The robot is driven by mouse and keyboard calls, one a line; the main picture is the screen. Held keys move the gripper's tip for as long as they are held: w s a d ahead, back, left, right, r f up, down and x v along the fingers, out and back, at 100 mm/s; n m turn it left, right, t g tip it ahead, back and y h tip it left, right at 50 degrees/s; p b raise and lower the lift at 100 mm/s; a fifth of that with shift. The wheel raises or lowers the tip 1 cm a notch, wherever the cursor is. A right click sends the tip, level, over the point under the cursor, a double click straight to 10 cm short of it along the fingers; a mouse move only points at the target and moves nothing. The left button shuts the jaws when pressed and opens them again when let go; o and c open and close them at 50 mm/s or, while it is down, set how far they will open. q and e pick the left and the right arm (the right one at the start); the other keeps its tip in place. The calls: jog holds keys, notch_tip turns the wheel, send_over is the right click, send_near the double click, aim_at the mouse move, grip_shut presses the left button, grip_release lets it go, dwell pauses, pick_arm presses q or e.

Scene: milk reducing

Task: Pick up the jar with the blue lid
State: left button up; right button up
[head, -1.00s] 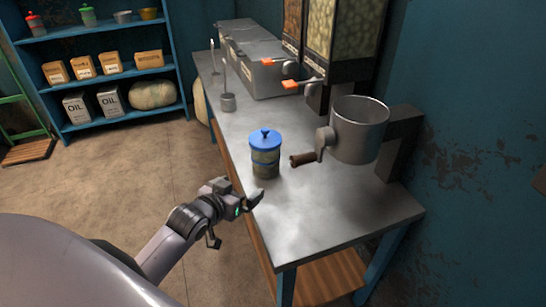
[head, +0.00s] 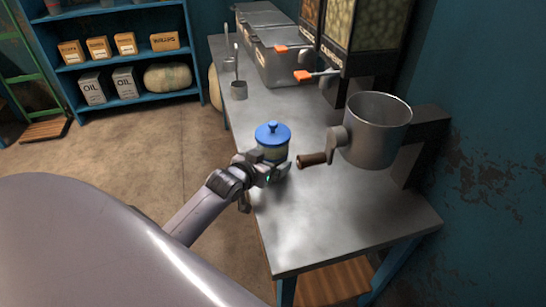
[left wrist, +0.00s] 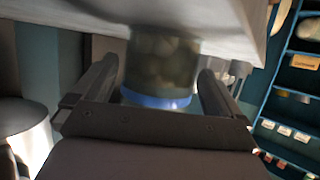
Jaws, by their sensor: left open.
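The jar with the blue lid (head: 272,136) stands upright on the metal table near its left edge. My left gripper (head: 277,172) is at the jar's near side in the head view and hides its lower part. In the left wrist view the jar (left wrist: 162,68) sits between the two open fingers of the left gripper (left wrist: 160,85), with the blue lid rim toward the palm. Gaps show between the fingers and the jar, more clearly on the right. My right gripper is in neither view.
A metal pot with a crank handle (head: 375,130) is mounted right of the jar, its wooden grip close by. Metal bins (head: 280,55) and dispensers (head: 365,30) stand at the back. The table's front (head: 330,230) is clear. A blue shelf (head: 120,55) stands far left.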

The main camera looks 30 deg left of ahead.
pick_arm(q)
jog(key=shift+x, duration=0.8)
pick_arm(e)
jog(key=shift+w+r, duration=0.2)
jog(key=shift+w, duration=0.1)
pick_arm(q)
jog(key=c, duration=0.9)
jog(key=shift+r, duration=0.1)
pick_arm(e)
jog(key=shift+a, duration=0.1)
pick_arm(q)
jog(key=shift+r, duration=0.15)
notch_tip(320, 180, up, 20)
jog(key=p, duration=0.3)
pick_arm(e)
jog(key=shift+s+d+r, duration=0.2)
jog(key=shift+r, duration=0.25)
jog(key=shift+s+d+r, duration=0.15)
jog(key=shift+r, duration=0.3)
